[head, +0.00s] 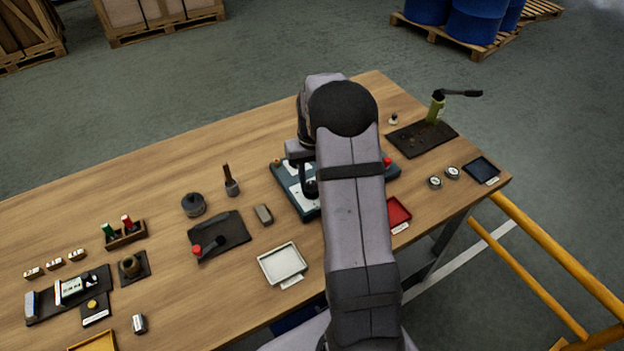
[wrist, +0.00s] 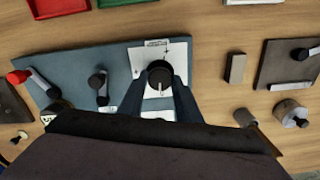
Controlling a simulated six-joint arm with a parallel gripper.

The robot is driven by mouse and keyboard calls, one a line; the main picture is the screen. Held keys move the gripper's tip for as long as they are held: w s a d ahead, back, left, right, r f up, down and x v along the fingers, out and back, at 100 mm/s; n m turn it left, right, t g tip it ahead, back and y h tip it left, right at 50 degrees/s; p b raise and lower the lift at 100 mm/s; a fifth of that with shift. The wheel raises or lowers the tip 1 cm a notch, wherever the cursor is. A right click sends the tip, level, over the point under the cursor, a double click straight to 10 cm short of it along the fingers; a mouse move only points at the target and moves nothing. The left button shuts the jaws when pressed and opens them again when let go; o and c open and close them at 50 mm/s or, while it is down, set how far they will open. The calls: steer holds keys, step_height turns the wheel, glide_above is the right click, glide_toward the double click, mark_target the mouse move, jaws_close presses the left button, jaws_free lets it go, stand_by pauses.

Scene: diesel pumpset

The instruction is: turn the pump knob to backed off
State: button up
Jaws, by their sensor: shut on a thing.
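The pump knob (wrist: 160,76) is a round black knob with a white pointer line, on a white marked plate (wrist: 143,54) of the blue-grey panel (wrist: 118,68). In the wrist view the line points down the picture, toward my gripper (wrist: 160,88). My gripper's two dark fingers are closed on the knob, one on each side. In the head view the panel (head: 290,178) is partly hidden behind my arm; my gripper (head: 308,180) is down at its left part. Some of the plate's markings are hidden by the fingers.
A red-knobbed lever (wrist: 30,83) and a black-knobbed lever (wrist: 98,84) stand on the panel left of the knob in the wrist view. A grey block (head: 263,213), white tray (head: 283,264) and red tray (head: 398,211) lie nearby on the wooden table.

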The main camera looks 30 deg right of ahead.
mark_target(312, 185)
steer(key=shift+w+r, duration=0.15)
stand_by(0.5)
steer(key=o, duration=1)
steer(key=shift+r+b, duration=1.1)
steer(key=shift+r, duration=2.5)
